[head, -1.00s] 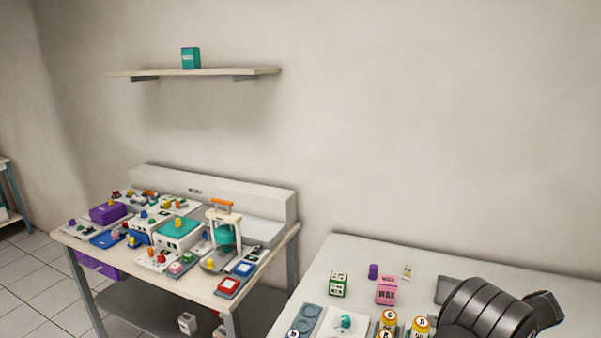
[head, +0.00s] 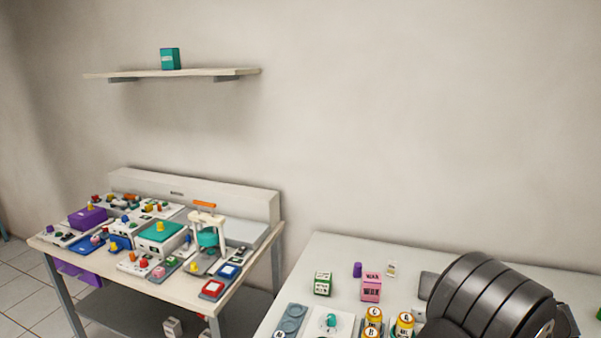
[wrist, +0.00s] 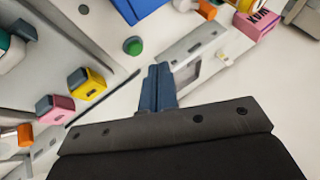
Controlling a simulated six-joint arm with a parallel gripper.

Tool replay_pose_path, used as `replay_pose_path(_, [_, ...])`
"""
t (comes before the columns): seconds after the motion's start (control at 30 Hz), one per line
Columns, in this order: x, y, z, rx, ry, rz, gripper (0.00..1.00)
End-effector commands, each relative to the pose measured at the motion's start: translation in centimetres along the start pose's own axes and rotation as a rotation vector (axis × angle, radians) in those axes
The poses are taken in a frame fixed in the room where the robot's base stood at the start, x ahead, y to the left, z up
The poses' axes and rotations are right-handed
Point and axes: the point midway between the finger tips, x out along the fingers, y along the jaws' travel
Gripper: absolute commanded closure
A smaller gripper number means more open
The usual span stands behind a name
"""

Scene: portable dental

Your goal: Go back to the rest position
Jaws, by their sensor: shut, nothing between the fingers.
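My gripper (wrist: 158,88) shows in the wrist view, its dark blue fingers pressed together with nothing between them. It is above a pale surface holding small dental items. In the head view the dark grey rounded part at the lower right is my own arm; the gripper itself does not show there.
In the head view the right table (head: 335,256) holds a pink wax box (head: 371,287), a green-and-white box (head: 323,284), a purple cylinder (head: 357,269) and several yellow-labelled jars. The left bench (head: 140,284) is crowded with coloured items. A wall shelf (head: 215,73) carries a teal box (head: 170,59).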

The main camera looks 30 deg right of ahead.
Motion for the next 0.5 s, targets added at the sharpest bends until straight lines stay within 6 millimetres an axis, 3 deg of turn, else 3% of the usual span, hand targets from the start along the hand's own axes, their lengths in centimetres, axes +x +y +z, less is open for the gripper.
replay_pose_path(0.17, [-3.8,0.0,0.0,-0.001,0.001,0.002,1.00])
replay_pose_path(0.5, [-0.7,-5.0,-0.6,-0.022,-0.101,0.005,1.00])
